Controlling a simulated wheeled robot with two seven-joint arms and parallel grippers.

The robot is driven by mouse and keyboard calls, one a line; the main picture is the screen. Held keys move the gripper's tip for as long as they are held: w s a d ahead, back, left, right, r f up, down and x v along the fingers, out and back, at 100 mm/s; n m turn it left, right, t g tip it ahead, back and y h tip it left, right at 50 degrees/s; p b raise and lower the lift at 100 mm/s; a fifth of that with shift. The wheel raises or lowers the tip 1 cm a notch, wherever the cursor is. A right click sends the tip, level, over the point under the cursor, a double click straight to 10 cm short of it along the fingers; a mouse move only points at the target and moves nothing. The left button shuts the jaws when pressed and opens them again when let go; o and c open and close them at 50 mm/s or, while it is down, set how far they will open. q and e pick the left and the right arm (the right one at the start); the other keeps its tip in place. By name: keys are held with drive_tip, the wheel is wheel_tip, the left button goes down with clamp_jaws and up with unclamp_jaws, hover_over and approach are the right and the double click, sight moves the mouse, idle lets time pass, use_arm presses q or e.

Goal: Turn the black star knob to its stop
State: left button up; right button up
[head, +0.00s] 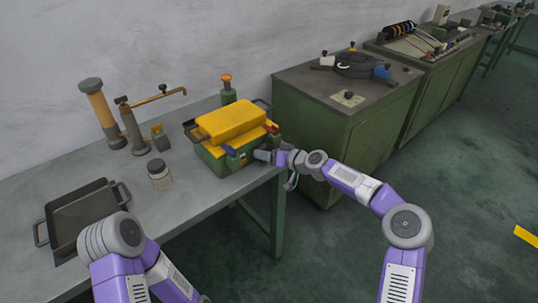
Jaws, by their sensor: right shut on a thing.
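A green machine box (212,160) with a yellow top cover (231,122) stands on the grey workbench near its right edge. My right gripper (264,156) reaches in from the right and is at the box's front right side. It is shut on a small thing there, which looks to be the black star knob. The knob is hidden behind the fingers, and its angle cannot be told. My left arm shows at the bottom left, but its gripper is out of view.
On the workbench (190,192) are a black tray (88,212), a jar (160,174), a hand pump (133,127), a brown-handled cylinder (103,115) and a green bottle (228,91). A green cabinet (325,135) stands behind to the right. The floor on the right is clear.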

drive_tip(key=shift+d+f+m+y+b, duration=0.1)
drive_tip(key=shift+f+m+y+b, duration=0.3)
drive_tip(key=shift+m+b, duration=0.45)
drive_tip(key=shift+r+m+g+y+b, duration=0.1)
drive_tip(key=shift+m+g+y+b, duration=0.2)
drive_tip(key=shift+m+y+b, duration=0.45)
drive_tip(key=shift+r+m, duration=0.15)
drive_tip(key=shift+m, duration=0.25)
drive_tip(key=o, duration=1)
drive_tip(key=shift+o, duration=0.2)
